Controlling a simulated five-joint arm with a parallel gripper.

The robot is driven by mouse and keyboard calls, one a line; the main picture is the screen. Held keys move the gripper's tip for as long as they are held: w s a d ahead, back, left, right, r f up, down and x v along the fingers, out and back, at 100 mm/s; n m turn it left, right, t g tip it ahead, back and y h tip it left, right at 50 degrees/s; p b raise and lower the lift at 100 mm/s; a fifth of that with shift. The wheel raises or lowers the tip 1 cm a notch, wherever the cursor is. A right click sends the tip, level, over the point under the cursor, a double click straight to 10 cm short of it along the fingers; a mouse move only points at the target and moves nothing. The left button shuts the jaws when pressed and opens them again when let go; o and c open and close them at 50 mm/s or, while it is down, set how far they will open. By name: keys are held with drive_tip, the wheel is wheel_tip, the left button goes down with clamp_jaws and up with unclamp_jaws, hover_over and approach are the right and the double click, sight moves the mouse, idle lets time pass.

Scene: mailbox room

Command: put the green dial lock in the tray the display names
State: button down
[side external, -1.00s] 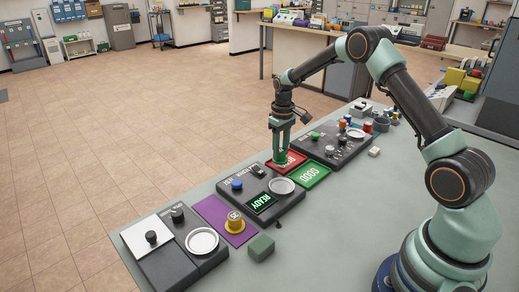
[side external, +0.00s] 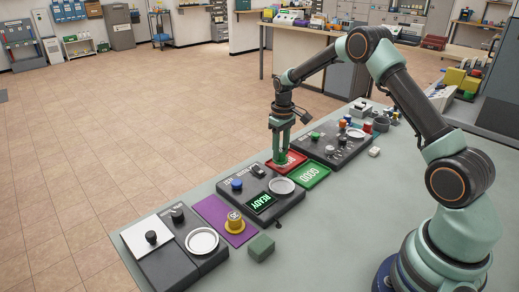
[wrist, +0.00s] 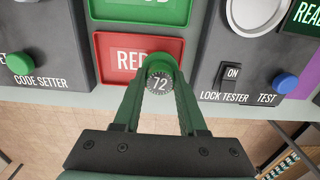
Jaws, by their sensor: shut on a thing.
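My gripper (side external: 281,154) is shut on the green dial lock (wrist: 160,62), whose dark dial reads 72 in the wrist view. The lock is at the red tray (side external: 297,158), over its near edge in the wrist view; I cannot tell whether it touches the tray. The red tray's label is partly hidden by the lock and begins "RED" in the wrist view. The green tray (side external: 318,171), labelled GOOD, lies beside the red one. The display (side external: 261,202) on the lock tester (side external: 291,204) shows READY in green.
The tester has a blue button (side external: 237,184) and an empty round plate (side external: 282,186). A yellow dial lock (side external: 235,222) stands on a purple mat (side external: 215,213). A green block (side external: 261,247) lies near the table's front. The code setter (side external: 331,143) is beyond the trays.

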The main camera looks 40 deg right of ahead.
drive_tip(key=shift+f, duration=0.2)
drive_tip(key=shift+f, duration=0.35)
drive_tip(key=shift+f, duration=0.3)
drive_tip(key=shift+f, duration=0.35)
drive_tip(key=shift+c, duration=0.7)
unclamp_jaws()
